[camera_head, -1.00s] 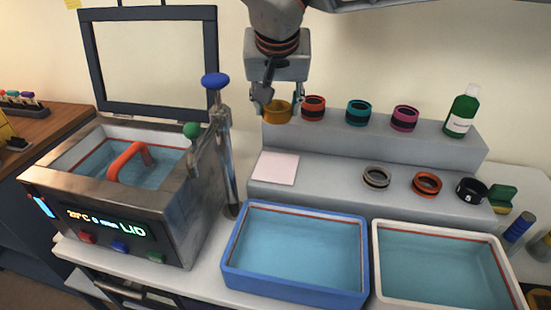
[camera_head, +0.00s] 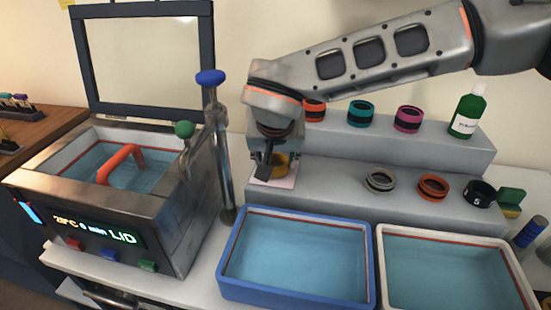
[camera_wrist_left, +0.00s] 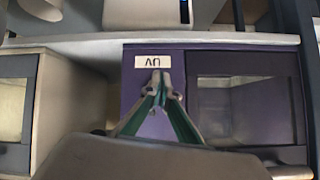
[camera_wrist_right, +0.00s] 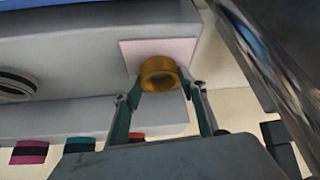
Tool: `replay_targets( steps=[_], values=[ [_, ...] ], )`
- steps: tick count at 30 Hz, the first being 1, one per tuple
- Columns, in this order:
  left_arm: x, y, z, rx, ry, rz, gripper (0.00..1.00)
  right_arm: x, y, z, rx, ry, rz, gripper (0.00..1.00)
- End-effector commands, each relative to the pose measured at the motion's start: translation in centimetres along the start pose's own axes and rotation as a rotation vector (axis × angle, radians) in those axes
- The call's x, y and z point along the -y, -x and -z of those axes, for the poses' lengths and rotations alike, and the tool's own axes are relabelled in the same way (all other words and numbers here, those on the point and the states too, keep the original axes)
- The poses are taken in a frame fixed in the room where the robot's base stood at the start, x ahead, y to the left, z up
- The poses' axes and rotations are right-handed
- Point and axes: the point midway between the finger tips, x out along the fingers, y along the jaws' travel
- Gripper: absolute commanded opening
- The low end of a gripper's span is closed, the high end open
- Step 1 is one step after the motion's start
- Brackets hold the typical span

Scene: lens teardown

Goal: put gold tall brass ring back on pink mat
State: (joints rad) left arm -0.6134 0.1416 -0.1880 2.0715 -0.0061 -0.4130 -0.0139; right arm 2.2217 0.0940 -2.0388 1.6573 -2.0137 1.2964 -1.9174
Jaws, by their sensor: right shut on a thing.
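The gold tall brass ring (camera_head: 281,161) is between the fingers of my right gripper (camera_head: 273,168), which is shut on it. In the right wrist view the ring (camera_wrist_right: 158,73) sits between the fingertips (camera_wrist_right: 160,84), in front of the pink mat (camera_wrist_right: 130,52). In the head view the pink mat (camera_head: 288,183) lies on the lower grey step, directly beneath the ring and partly hidden by the gripper. I cannot tell whether the ring touches the mat. My left gripper (camera_wrist_left: 158,82) shows only in the left wrist view, fingertips together and empty, before a purple cabinet front.
A metal post (camera_head: 221,160) with a blue knob stands close left of the gripper. Orange, teal (camera_head: 361,113) and magenta rings and a green bottle (camera_head: 468,110) stand on the upper step. Grey, orange and black rings are on the lower step. A blue tub (camera_head: 232,258) is in front.

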Motion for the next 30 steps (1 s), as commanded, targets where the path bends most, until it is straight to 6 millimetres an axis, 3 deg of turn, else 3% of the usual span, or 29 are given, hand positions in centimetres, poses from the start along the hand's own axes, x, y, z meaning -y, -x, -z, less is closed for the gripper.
replay_targets(
  steps=[9,10,12,24,30],
  values=[
    [0.1,0.0,0.2,-0.002,-0.001,0.001,0.0,0.0,-0.1,-0.1,-0.002,0.0,0.0,0.19],
    [0.1,0.0,0.1,-0.002,-0.001,0.001,0.0,0.0,-0.1,-0.1,-0.001,0.0,0.0,0.44],
    [0.1,0.0,0.1,-0.002,-0.001,0.001,0.0,0.0,-0.1,-0.1,-0.001,0.0,0.0,0.58],
    [0.1,0.0,0.0,0.0,-0.001,0.001,0.0,0.0,0.2,0.1,-0.002,0.0,0.0,0.58],
    [0.4,0.2,1.1,-0.013,0.0,0.005,0.0,0.0,3.4,0.3,-0.008,0.002,0.001,0.58]
  ],
)
